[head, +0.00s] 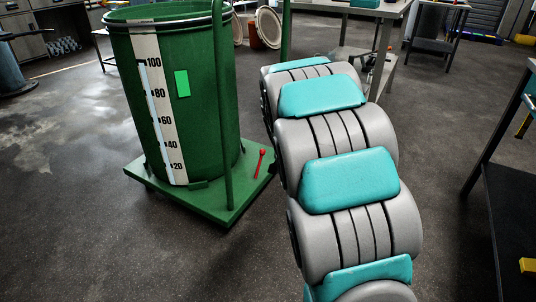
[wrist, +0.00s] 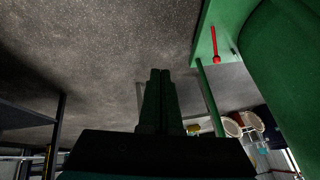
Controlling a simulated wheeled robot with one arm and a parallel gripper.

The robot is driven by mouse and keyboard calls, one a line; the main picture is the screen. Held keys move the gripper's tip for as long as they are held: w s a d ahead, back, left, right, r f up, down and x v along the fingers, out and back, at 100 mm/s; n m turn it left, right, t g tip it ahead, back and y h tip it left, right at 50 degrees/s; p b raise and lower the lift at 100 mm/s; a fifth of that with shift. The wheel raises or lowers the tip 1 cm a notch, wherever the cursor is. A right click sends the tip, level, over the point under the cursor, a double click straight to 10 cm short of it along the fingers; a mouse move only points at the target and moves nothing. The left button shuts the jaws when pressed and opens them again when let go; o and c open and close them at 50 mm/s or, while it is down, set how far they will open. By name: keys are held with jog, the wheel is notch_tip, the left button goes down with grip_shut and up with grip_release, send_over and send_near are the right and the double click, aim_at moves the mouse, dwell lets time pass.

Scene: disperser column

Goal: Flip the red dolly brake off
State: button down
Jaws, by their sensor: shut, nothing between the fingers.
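The red dolly brake (head: 259,163) is a thin red lever on the top of the green dolly (head: 222,205), near its right corner, right of the upright green post. In the wrist view the red brake (wrist: 214,45) shows at the upper right, on the dolly's green plate (wrist: 205,25). A green drum (head: 205,110) with a white level scale stands on the dolly. My gripper (wrist: 160,72) is shut and empty in the wrist view, left of the brake and apart from it. The gripper is not visible in the head view.
My grey and teal arm fills the middle right of the head view. A dark-framed table (head: 500,190) stands at the right edge, and a grey table (head: 385,30) at the back. The floor (head: 60,200) left of the dolly is clear.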

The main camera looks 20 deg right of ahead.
jog(key=w+d+f+m+t+y, duration=0.1)
jog(key=w+d+f+m+t, duration=0.2)
jog(key=w+f, duration=0.4)
jog(key=w+d+f+m+t, duration=0.3)
jog(key=w+f, duration=0.4)
jog(key=w, duration=0.3)
jog(key=w+d+f+m+t+y+p, duration=0.1)
jog(key=w+d+f+m+t, duration=0.2)
jog(key=w+f, duration=0.4)
jog(key=shift+w+d+m+y, duration=0.3)
jog(key=shift+w+d+m, duration=0.25)
jog(key=shift+w+m, duration=0.5)
jog(key=shift+w, duration=0.1)
jog(key=shift+f, duration=0.1)
